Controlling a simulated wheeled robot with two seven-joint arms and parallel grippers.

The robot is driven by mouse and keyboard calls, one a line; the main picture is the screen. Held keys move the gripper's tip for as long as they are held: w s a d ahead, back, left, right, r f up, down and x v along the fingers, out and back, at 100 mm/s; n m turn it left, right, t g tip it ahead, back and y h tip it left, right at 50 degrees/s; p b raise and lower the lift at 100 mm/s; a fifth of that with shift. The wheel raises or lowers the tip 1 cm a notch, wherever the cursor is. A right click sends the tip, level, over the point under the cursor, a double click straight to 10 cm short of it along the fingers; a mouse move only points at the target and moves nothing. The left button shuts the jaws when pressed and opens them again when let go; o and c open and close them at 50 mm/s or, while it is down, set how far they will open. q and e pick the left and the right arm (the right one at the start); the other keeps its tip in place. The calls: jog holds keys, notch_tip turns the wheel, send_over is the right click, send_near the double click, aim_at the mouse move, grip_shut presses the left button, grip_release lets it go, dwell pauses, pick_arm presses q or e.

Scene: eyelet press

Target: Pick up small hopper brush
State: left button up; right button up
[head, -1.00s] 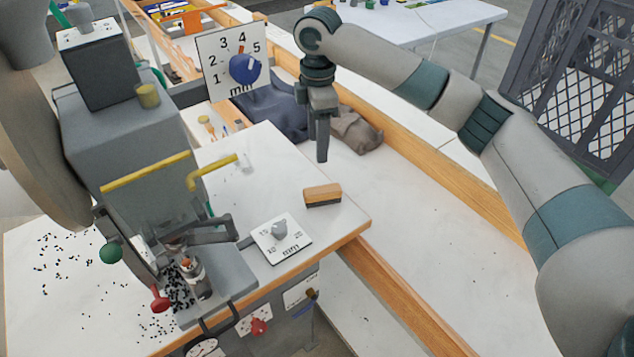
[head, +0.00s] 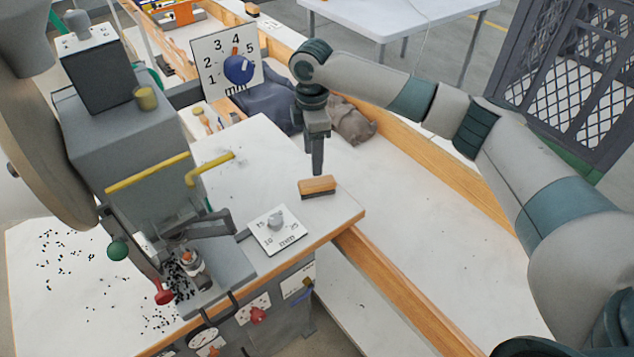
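A small wooden block with a dark underside (head: 317,186), which looks like the brush, lies on the white bench top (head: 245,150) near its right edge. My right gripper (head: 317,171) points straight down just above and behind it in the head view. Its fingertips appear very close to the block's top edge; whether they touch cannot be told. The fingers show edge-on as one narrow dark shape, so their opening is hidden. The block rests on the bench. My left gripper is out of view.
A grey eyelet press (head: 130,150) with yellow levers stands left of the block. A small dial plate (head: 290,232) lies in front. A larger numbered dial board (head: 212,50) and dark cloth bundles (head: 350,120) are behind. Black eyelets are scattered at left.

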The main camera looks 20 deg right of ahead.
aim_at(317, 181)
notch_tip(317, 181, down, 4)
jog(key=shift+p, duration=0.65)
jog(key=shift+f, duration=0.55)
jog(key=shift+s+d+f+p, duration=0.1)
jog(key=shift+f+p, duration=0.2)
jog(key=shift+p, duration=0.15)
jog(key=f, duration=0.1)
jog(key=f+p, duration=0.2)
jog(key=shift+s+d+f, duration=0.2)
jog(key=shift+d+f, duration=0.15)
jog(key=shift+f, duration=0.5)
jog(key=c, duration=1.3)
